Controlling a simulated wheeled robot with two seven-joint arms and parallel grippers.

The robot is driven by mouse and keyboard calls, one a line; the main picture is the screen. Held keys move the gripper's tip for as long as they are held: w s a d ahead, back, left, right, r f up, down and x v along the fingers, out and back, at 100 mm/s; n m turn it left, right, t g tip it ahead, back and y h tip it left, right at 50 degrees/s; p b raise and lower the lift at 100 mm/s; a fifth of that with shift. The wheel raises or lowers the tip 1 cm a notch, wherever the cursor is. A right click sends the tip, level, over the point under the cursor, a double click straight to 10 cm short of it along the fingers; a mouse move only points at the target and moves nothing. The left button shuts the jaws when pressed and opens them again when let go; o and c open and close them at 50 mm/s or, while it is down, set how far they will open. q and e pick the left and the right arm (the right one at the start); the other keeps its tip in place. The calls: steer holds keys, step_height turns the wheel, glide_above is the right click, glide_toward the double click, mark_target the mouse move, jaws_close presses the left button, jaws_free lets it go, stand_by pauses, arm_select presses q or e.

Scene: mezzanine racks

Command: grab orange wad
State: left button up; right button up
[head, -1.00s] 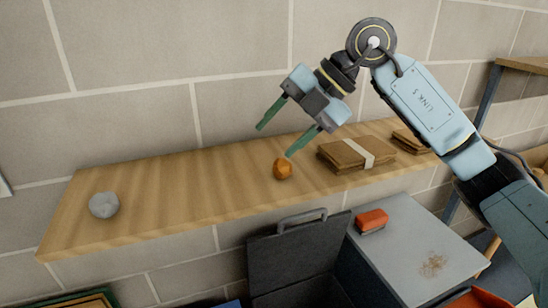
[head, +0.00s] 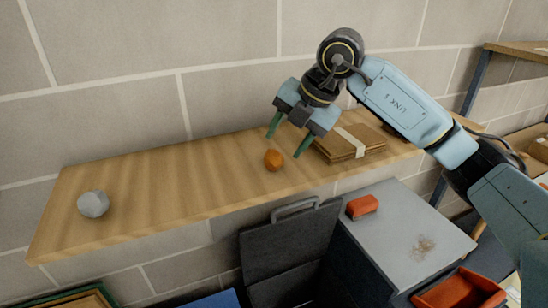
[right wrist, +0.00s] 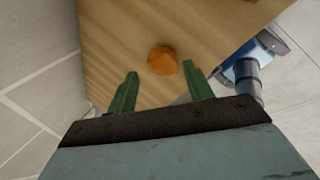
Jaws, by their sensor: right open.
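The orange wad (head: 273,160) is a small crumpled ball on the wooden shelf (head: 150,200), near its front edge. It also shows in the right wrist view (right wrist: 162,61), ahead of the fingertips and between their lines. My right gripper (head: 284,143) is open and empty, with its green fingers pointing down just above and behind the wad. In the right wrist view its two fingers (right wrist: 163,83) stand apart, with the wad beyond them, not touching as far as I can tell. My left gripper is not in view.
A grey wad (head: 93,204) lies at the shelf's left end. A strapped brown folder stack (head: 352,144) lies close right of my right gripper. Below are a grey cabinet top (head: 400,225) with a red brush-like block (head: 362,206) and an open dark case (head: 290,250). The shelf's middle is clear.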

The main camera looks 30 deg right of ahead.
mark_target(279, 152)
steer(key=shift+p+x, duration=0.4)
steer(key=shift+x, duration=1.6)
steer(key=shift+s+a, duration=0.15)
steer(key=shift+s, duration=0.1)
steer(key=c, duration=0.7)
steer(key=shift+r, duration=0.1)
steer(key=shift+c, duration=0.2)
